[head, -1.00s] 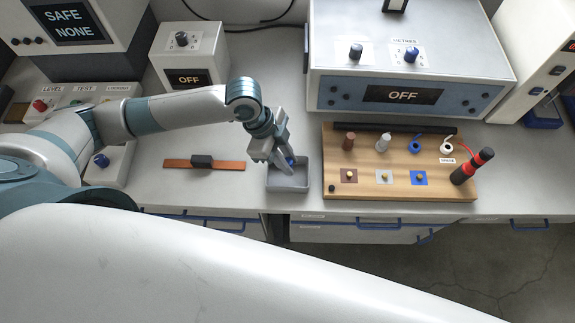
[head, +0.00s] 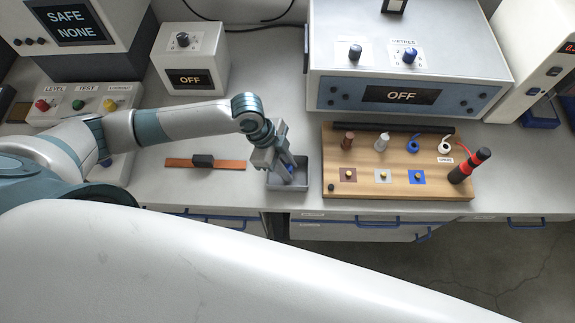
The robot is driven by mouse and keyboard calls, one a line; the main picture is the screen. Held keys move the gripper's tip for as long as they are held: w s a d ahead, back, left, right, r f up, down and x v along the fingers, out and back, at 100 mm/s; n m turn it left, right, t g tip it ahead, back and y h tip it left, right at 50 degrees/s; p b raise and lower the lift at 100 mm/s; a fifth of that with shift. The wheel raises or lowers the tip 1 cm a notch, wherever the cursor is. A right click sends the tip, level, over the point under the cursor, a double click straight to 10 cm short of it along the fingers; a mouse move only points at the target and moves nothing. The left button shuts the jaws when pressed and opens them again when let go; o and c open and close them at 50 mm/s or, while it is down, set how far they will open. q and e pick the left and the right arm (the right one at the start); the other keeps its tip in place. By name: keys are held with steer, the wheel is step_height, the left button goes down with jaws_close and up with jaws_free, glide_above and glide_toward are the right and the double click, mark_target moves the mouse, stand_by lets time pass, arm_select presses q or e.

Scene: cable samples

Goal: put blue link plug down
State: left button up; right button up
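My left gripper (head: 287,174) points down into a small grey tray (head: 302,180) on the bench. A small blue piece, apparently the blue link plug (head: 291,169), shows at its fingertips, low inside the tray. The fingers look closed on it and partly hide it. I cannot tell whether the plug touches the tray floor. My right gripper is not in view.
Right of the tray is a wooden board (head: 345,192) with pegs, coloured pads and a red-black probe (head: 469,165). An orange strip with a black block (head: 203,161) lies to the left. Instrument boxes reading OFF (head: 400,95) stand behind.

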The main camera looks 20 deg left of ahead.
arm_select(q)
steer(key=shift+o, duration=1.2)
steer(key=shift+r, duration=0.1)
steer(key=shift+a+r, duration=0.15)
steer(key=shift+r, duration=0.3)
steer(key=b+v, duration=0.2)
steer(key=v, duration=0.9)
steer(key=shift+s, duration=0.15)
